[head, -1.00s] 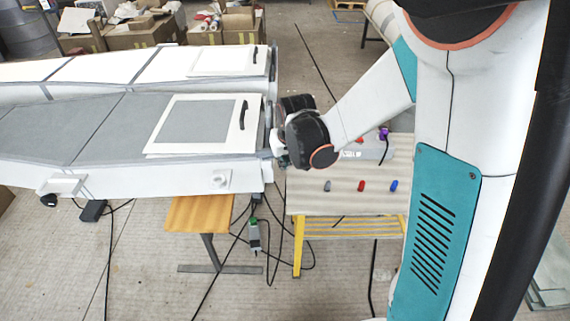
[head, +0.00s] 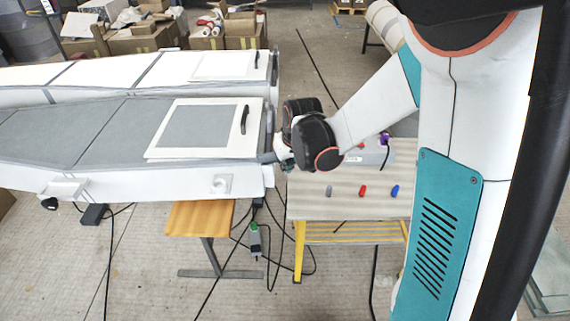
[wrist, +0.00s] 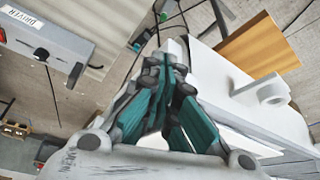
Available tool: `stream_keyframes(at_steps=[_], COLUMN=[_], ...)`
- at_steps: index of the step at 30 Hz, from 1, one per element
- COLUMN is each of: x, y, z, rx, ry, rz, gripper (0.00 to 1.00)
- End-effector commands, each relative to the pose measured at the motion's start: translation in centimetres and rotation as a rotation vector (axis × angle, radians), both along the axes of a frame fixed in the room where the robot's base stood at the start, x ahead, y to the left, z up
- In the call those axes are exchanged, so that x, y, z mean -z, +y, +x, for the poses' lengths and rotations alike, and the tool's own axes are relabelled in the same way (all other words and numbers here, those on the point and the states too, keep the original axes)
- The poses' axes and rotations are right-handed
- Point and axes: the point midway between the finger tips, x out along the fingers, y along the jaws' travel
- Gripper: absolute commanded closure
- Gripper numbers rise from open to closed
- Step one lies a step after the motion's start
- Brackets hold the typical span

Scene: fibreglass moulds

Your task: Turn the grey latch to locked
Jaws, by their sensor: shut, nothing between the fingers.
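A small grey piece (head: 329,191), which I take for the grey latch, is on the striped table (head: 305,206). It is left of a red piece (head: 363,190) and a blue piece (head: 395,190). It is too small to tell which way it is turned. My gripper (head: 284,163) is by the right end of the grey and white mould (head: 140,178), above and left of the grey piece in the picture. In the wrist view my gripper (wrist: 168,62) shows its teal fingers closed together, with nothing held. I cannot make out the grey piece there.
A pale ring-shaped fitting (wrist: 271,94) is on the mould's side. A wooden stool (head: 200,217) stands below the mould. Cables lie on the floor between stool and table.

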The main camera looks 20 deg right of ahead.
Motion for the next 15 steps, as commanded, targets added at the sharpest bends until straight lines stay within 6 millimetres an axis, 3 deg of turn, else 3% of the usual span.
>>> stream_keyframes(at_steps=[15], x=[0.02], y=[-0.92], z=[1.01], rx=[-0.19], ry=[0.0], rz=[0.001], gripper=[1.0])
